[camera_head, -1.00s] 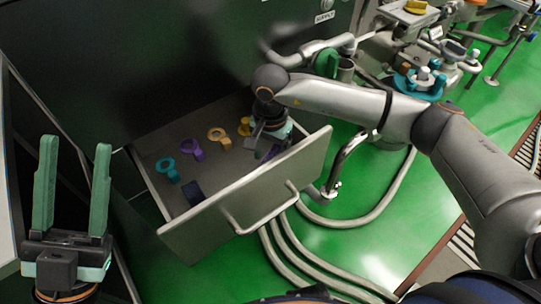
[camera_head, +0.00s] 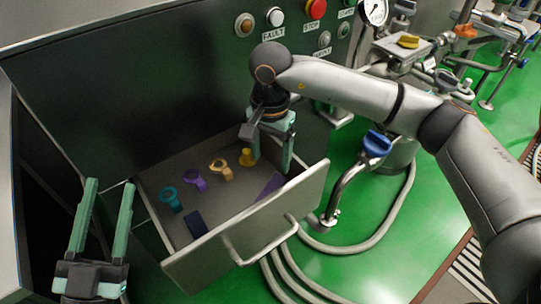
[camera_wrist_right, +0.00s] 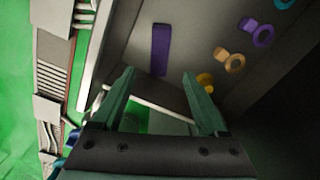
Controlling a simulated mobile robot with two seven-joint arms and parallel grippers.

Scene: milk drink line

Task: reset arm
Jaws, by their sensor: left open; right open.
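My right gripper (camera_head: 271,163) is open, pointing down over the right end of an open grey drawer (camera_head: 262,217). Nothing shows between its fingers. In the right wrist view its two green fingers (camera_wrist_right: 158,78) are spread, with the drawer's inside beyond them. My left gripper (camera_head: 109,186) is open and empty at the lower left, its green fingers pointing up, apart from the drawer.
The drawer holds a teal ring piece (camera_head: 170,199), a purple one (camera_head: 195,180), a tan one (camera_head: 221,169), a yellow piece (camera_head: 247,158), a dark blue block (camera_head: 195,223) and a purple bar (camera_head: 270,186). A blue-handled valve (camera_head: 376,144) stands right of the drawer.

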